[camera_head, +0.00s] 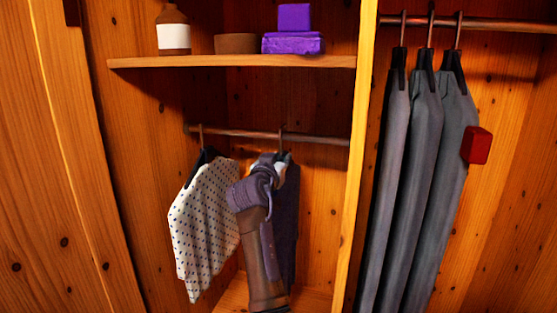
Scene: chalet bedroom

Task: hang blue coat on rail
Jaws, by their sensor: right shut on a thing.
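The blue coat (288,225), dark bluish grey, hangs upright in the left wardrobe compartment, largely hidden behind my right arm. Its hanger hook (281,138) shows at the lower rail (240,133); I cannot tell whether the rail bears its weight. My right gripper (277,166) is shut at the top of the coat, just below the rail, and its grip point is partly hidden by my wrist. My left gripper is not in view.
A white dotted garment (203,225) hangs left of the coat. A shelf (200,62) above holds a brown bottle (173,30), a bowl (237,43) and purple boxes (292,42). A divider (355,150) separates grey garments (425,170) and a red block (476,145).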

